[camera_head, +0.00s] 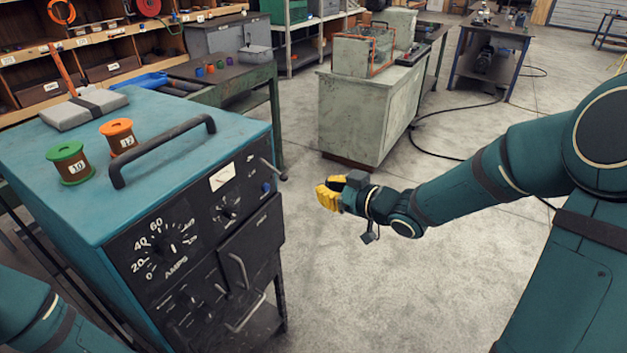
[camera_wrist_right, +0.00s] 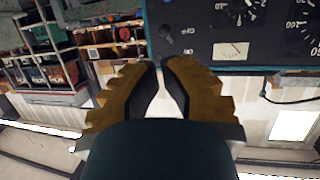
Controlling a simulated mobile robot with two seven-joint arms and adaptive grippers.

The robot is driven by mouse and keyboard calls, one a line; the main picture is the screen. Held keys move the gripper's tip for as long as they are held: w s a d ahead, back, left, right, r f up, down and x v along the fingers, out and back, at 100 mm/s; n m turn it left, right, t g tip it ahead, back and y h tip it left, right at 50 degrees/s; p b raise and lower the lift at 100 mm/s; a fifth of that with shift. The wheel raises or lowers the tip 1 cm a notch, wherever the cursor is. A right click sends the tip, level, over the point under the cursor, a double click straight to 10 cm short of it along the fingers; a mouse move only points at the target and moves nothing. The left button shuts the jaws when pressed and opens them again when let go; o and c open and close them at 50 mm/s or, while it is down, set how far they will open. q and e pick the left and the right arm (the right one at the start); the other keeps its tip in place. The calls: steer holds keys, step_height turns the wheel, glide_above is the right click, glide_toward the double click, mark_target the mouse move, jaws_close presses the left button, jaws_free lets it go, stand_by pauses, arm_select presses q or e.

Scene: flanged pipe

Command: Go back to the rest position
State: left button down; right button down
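My right gripper (camera_head: 322,196), with yellow fingers, hangs in free air to the right of the blue welding machine (camera_head: 195,108). It is apart from the machine's lever (camera_head: 273,168). In the right wrist view, the fingertips (camera_wrist_right: 160,64) come close together with nothing held between them. The machine's dark front panel (camera_wrist_right: 215,42) shows beyond them. My right arm reaches in from the right. Only part of my left arm shows at the bottom left, and my left gripper is out of frame.
A green spool (camera_head: 69,163) and an orange spool (camera_head: 119,136) stand on the machine, beside its black handle (camera_head: 163,150). A grey-green cabinet (camera_head: 362,118) stands behind my right gripper. A black cable (camera_head: 440,151) lies on the floor. The floor below my right arm is clear.

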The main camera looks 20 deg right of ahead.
steer(key=shift+v, duration=1.15)
steer(key=s+a+f+m+g+h, duration=0.1)
steer(key=s+a+f+m+g, duration=0.2)
steer(key=f, duration=0.5)
steer(key=s+a+f+m+g+h, duration=0.15)
steer(key=a+f, duration=0.25)
steer(key=f, duration=0.5)
steer(key=s+a+f+m+g, duration=0.2)
steer(key=s+a+f+g, duration=0.15)
steer(key=f, duration=0.45)
steer(key=s+a+f+m+g, duration=0.1)
steer(key=s+a+f+g, duration=0.3)
steer(key=s+f, duration=0.3)
steer(key=s, duration=0.2)
steer(key=shift+s+a+h, duration=0.15)
steer(key=shift+s+h, duration=0.2)
